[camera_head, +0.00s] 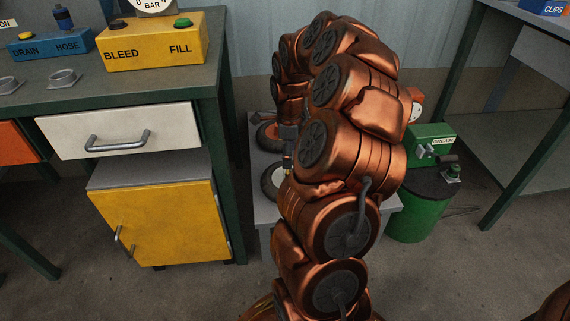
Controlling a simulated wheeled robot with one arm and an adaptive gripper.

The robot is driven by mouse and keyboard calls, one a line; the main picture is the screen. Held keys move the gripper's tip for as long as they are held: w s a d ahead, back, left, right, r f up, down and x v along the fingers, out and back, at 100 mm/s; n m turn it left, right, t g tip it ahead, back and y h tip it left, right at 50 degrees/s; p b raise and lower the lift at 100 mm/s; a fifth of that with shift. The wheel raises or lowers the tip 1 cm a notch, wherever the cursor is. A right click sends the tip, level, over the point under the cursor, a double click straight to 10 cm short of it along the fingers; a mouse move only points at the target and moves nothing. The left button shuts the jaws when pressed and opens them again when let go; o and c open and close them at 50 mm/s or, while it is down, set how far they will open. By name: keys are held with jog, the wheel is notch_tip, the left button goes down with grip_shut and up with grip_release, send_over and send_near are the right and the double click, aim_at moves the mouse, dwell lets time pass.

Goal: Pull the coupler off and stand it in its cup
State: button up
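I cannot pick out the coupler for certain. My copper arm arches over a low grey stand (262,212) in the middle of the view. My gripper (288,150) hangs down at the arm's far end over this stand, mostly hidden behind the arm. Its fingers are too small and covered to read, and whether it touches anything is hidden. Two round dark-rimmed parts, an upper one (268,137) and a lower one (272,182), show beside it.
The green-framed bench (150,92) carries a yellow BLEED/FILL box (152,50), a gauge (153,6) and a blue DRAIN HOSE box (50,46) with a dark-blue fitting (63,18).

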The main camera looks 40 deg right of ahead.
jog(key=shift+d+f+m, duration=0.4)
jog(key=shift+d+f, duration=0.2)
jog(key=shift+f, duration=0.2)
jog(key=shift+w+a+f+b, duration=0.1)
jog(key=shift+f+b, duration=0.65)
jog(key=shift+f, duration=1.1)
jog(key=shift+w+f+b, duration=0.1)
jog(key=shift+f+b, duration=0.6)
jog(key=shift+f, duration=1.15)
grip_shut()
